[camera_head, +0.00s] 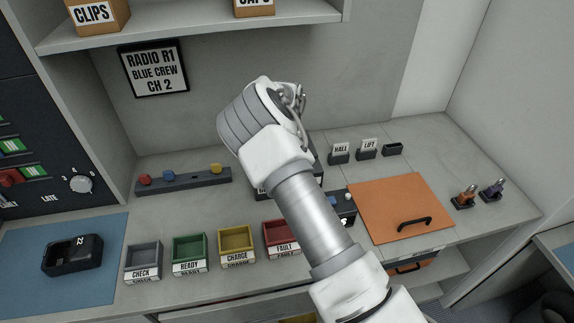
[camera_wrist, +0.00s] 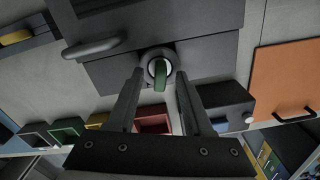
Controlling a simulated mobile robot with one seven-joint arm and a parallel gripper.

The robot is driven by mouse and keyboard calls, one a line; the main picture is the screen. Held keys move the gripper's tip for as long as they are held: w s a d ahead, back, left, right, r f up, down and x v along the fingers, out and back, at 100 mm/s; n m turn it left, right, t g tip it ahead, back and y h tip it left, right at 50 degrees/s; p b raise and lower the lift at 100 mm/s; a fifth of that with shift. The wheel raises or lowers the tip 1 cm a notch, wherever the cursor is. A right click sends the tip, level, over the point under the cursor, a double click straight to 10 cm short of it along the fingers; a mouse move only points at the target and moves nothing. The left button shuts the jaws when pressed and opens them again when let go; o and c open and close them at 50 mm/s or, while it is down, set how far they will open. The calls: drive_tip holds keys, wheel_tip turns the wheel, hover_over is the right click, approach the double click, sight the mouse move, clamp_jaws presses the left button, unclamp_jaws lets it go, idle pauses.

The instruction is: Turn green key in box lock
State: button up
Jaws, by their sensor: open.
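In the wrist view, the green key (camera_wrist: 160,80) sits in a round lock (camera_wrist: 158,53) on the front of a dark grey box (camera_wrist: 205,60). My gripper (camera_wrist: 160,76) is open, with one finger on each side of the key. Small gaps show between the fingers and the key, and nothing is held. A grey bar handle (camera_wrist: 93,47) is on the box to the left of the lock. In the head view, my arm covers most of the box, and the key and fingertips are hidden.
Grey, green, yellow and red bins (camera_head: 282,240) line the counter's front edge. An orange panel with a black handle (camera_head: 402,208) lies right of my arm. A strip with coloured knobs (camera_head: 184,181) is at left. A shelf (camera_head: 190,32) hangs above.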

wheel_tip(320, 180, up, 17)
drive_tip(key=b, duration=0.1)
drive_tip(key=s+d+r+n+y+b, duration=0.2)
drive_tip(key=s+d+r+n, duration=0.3)
drive_tip(key=d, duration=0.3)
drive_tip(key=s+d+n+t+h+b, duration=0.1)
drive_tip(key=s+d+n+t+b, duration=0.1)
drive_tip(key=s+n, duration=1.4)
drive_tip(key=s+d+n+t+h+b, duration=0.1)
drive_tip(key=s+d+n+t+b, duration=0.1)
drive_tip(key=s+n, duration=1.4)
drive_tip(key=shift+d+r+t, duration=0.15)
drive_tip(key=shift+d+t, duration=0.1)
drive_tip(key=shift+t, duration=0.55)
